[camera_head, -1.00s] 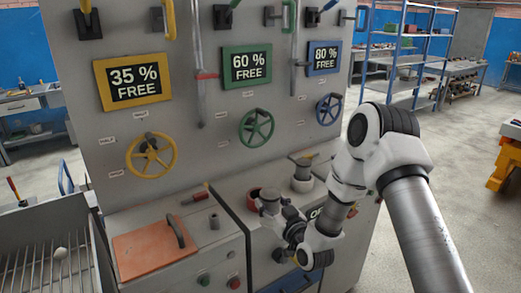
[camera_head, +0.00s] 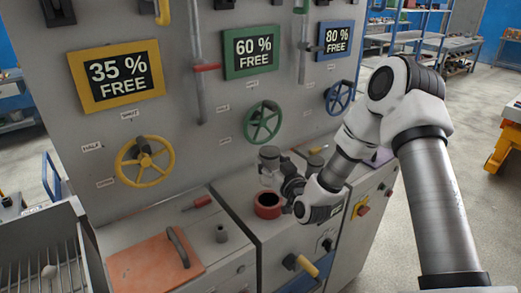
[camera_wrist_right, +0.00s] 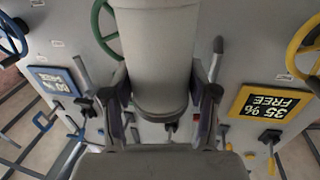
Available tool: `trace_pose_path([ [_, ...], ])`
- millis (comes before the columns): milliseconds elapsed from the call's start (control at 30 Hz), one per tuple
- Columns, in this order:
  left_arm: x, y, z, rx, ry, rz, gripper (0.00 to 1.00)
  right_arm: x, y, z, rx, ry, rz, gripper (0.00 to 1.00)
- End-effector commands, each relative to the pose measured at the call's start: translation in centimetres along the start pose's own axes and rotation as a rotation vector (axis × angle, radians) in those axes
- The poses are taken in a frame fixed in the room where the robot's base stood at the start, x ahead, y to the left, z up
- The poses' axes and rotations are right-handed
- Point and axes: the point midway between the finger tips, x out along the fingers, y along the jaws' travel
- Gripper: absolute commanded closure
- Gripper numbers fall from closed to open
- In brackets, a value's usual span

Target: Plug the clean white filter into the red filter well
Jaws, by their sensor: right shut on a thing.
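A pale grey-white cylindrical filter (camera_head: 268,157) is held upright in my right gripper (camera_head: 280,173), above the cabinet top. In the right wrist view the filter (camera_wrist_right: 158,60) fills the space between the two dark fingers (camera_wrist_right: 160,95), which are shut on its sides. The red filter well (camera_head: 268,205) is a round red collar with a dark opening on the counter. In the head view the filter appears just above it and apart from it; exact alignment in depth cannot be told. My left gripper is not in view.
An orange lid with a handle (camera_head: 158,268) lies left of the well, with a grey stub (camera_head: 221,233) and a red-handled tool (camera_head: 198,203) between. The upright panel with yellow (camera_head: 145,161) and green (camera_head: 263,123) handwheels stands behind. A wire-racked tray (camera_head: 45,250) is at left.

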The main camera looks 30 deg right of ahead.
Motion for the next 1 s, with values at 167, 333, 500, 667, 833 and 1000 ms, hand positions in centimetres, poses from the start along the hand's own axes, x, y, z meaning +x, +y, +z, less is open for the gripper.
trace_pose_path([
  [167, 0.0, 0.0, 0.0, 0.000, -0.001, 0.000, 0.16, 0.0, 0.0, 0.0, 0.000, 0.000, 0.000, 0.82],
  [333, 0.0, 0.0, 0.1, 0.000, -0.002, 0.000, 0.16, 0.0, 0.0, 0.0, 0.000, 0.001, 0.000, 0.82],
  [500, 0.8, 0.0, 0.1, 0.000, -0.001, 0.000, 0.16, -0.1, 0.0, 0.5, 0.005, 0.005, 0.003, 0.82],
  [667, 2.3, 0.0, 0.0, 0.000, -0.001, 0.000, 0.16, -0.1, 0.0, 2.1, 0.005, 0.005, 0.003, 0.82],
  [833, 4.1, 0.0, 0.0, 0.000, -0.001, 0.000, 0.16, -0.1, 0.0, 4.2, 0.005, 0.005, 0.003, 0.82],
  [1000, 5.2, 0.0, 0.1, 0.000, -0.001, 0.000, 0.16, -0.1, -0.1, 5.6, 0.005, 0.005, 0.003, 0.82],
])
